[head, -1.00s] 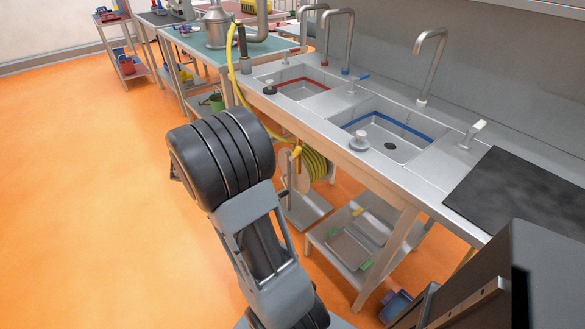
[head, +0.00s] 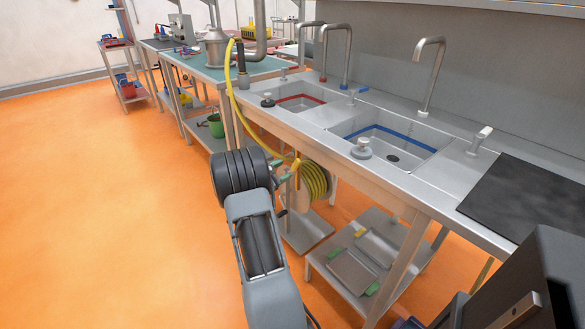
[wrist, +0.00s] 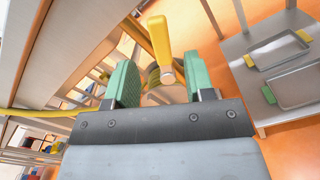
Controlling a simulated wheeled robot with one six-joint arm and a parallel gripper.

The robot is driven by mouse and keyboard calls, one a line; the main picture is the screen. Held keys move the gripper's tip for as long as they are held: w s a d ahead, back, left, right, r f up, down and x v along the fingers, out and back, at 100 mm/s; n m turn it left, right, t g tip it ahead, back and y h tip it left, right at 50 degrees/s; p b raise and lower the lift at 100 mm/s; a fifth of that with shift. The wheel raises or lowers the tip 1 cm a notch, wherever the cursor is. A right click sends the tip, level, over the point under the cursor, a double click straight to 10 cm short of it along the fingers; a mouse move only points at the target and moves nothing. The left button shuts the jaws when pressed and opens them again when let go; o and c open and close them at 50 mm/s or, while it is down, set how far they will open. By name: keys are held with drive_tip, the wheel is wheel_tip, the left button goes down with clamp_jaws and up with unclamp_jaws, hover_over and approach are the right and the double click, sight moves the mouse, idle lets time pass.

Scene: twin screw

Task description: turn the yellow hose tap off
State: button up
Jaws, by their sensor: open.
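The yellow hose tap (head: 296,166) is by the hose reel under the front edge of the sink bench. In the wrist view its yellow handle (wrist: 159,38) stands nearly upright in the picture, its lower end in line with the gap between my fingers. My gripper (head: 281,171) is open, its green fingertips just left of the tap. In the wrist view my gripper (wrist: 160,82) shows one green pad on each side of the handle's lower end. I see no contact, and cannot tell whether the handle is between the pads in depth.
The yellow hose (head: 240,100) hangs from the bench top beside the reel (head: 314,180). The bench edge (head: 340,150) runs above and right of my gripper. A low shelf (head: 350,268) with trays is to the right. Open orange floor (head: 120,220) lies left.

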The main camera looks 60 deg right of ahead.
sight(295, 165)
drive_tip(key=shift+x, duration=2.55)
drive_tip(key=shift+c, duration=0.4)
clamp_jaws()
